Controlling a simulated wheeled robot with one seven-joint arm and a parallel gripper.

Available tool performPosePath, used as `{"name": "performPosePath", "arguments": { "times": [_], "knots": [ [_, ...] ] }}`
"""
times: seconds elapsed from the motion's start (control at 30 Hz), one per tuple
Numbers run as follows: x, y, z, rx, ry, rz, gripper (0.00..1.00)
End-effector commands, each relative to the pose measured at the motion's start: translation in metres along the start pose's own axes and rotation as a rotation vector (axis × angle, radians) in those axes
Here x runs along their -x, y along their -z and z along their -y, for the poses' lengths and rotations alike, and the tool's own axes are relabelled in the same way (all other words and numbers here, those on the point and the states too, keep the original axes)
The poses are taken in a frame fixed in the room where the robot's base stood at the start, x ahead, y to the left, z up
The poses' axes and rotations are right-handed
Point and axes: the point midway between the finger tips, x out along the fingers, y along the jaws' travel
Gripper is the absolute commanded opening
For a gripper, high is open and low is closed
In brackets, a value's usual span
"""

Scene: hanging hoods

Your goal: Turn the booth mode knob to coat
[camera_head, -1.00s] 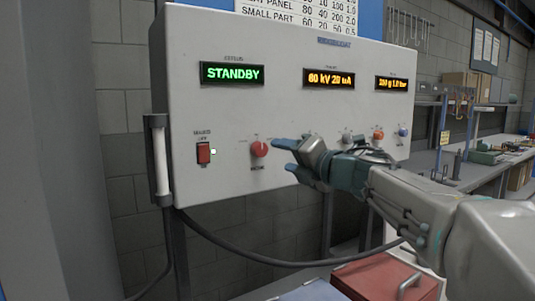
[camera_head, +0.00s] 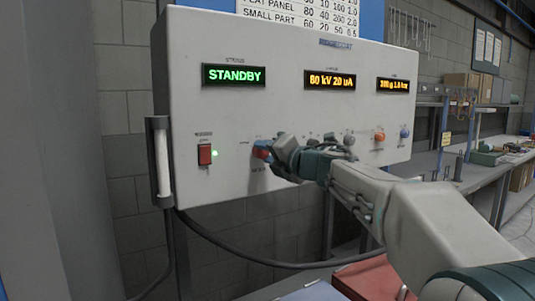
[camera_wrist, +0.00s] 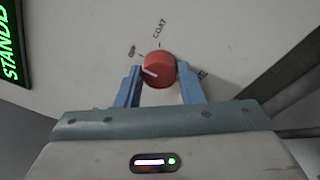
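The red round knob (camera_wrist: 159,70) sits on the white panel between my gripper's two blue fingers in the wrist view. The fingers lie close along both its sides, seemingly touching. A white pointer line on the knob points left and slightly up, just below the "OFF" label (camera_wrist: 132,52). The "COAT" label (camera_wrist: 159,28) is above the knob. A third label at right is partly hidden by a finger. In the head view, my gripper (camera_head: 265,153) reaches the knob (camera_head: 260,153) from the right and covers part of it.
The green display (camera_head: 234,75) reads STANDBY. A red switch (camera_head: 204,154) with a lit green lamp (camera_head: 215,154) is left of the knob. An orange knob (camera_head: 379,137) and a blue knob (camera_head: 404,132) are at right. A cable (camera_head: 250,262) hangs below the panel.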

Motion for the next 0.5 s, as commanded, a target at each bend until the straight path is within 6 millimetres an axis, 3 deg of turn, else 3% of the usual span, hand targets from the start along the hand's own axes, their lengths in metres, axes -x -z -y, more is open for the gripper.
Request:
{"name": "performPosePath", "arguments": {
  "times": [0.5],
  "knots": [
    [0.0002, -0.0004, -0.0012, -0.112, -0.010, 0.006, 0.12]
  ]
}}
